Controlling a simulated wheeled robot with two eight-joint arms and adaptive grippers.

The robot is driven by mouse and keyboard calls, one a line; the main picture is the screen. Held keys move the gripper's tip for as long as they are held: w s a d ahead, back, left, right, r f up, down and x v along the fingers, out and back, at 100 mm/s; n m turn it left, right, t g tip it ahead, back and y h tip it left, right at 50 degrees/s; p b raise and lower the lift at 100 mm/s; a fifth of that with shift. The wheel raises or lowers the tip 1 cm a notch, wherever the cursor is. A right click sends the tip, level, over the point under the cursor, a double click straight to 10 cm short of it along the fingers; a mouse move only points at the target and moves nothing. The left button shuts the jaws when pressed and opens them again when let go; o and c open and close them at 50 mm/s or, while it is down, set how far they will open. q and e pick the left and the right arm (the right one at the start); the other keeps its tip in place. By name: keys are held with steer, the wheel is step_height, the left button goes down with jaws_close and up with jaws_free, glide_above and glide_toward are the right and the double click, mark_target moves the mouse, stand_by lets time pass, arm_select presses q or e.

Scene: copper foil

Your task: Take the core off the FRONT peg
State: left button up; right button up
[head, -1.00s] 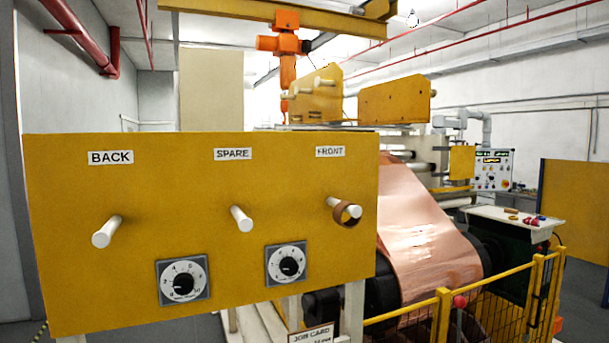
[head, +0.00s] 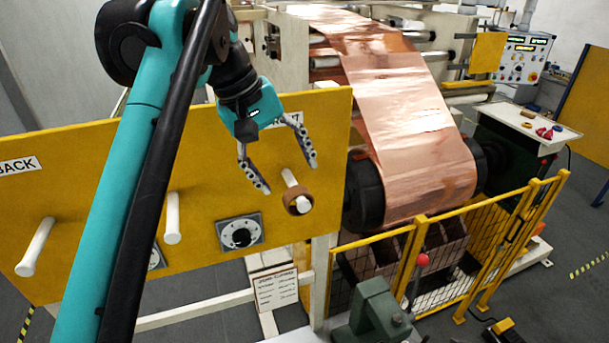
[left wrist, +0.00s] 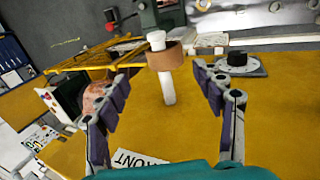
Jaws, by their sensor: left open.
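The brown ring-shaped core (head: 298,202) hangs around the white FRONT peg (head: 289,178), close to the peg's outer end. In the left wrist view the core (left wrist: 166,57) shows around the peg (left wrist: 168,88), between and beyond the fingers. My left gripper (head: 285,172) is open and empty, with its fingers spread either side of the peg's line; they do not appear to touch the core. In the left wrist view the open fingertips (left wrist: 160,72) flank the peg. The FRONT label (left wrist: 140,160) is partly hidden by my gripper. My right gripper is not in view.
The yellow panel (head: 210,200) also bears two bare white pegs (head: 172,218) and dials (head: 240,233). A copper foil roll (head: 420,150) runs at the right, behind a yellow fence (head: 470,240). A green machine part (head: 375,312) stands low in front.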

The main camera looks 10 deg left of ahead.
mark_target(293, 193)
arm_select(q)
steer(key=shift+w+d+f, duration=0.25)
steer(key=shift+w+f, duration=0.35)
steer(key=shift+w, duration=0.15)
steer(key=s+f, duration=0.3)
steer(key=shift+s+d+p, duration=0.1)
steer(key=shift+d+p, duration=0.2)
steer(key=shift+d, duration=0.05)
steer(key=shift+w+d+f, duration=0.2)
steer(key=shift+w+f, duration=0.4)
steer(key=shift+f, duration=0.05)
steer(key=shift+w+d+f, duration=0.15)
steer(key=shift+w+f, duration=0.45)
steer(key=shift+w+d+f, duration=0.1)
steer(key=shift+w+f, duration=0.1)
steer(key=shift+w, duration=0.05)
steer(key=shift+s+r, duration=0.15)
steer(key=shift+s, duration=0.6)
steer(key=c, duration=0.8)
steer(key=shift+w, duration=0.25)
steer(key=shift+c, duration=0.3)
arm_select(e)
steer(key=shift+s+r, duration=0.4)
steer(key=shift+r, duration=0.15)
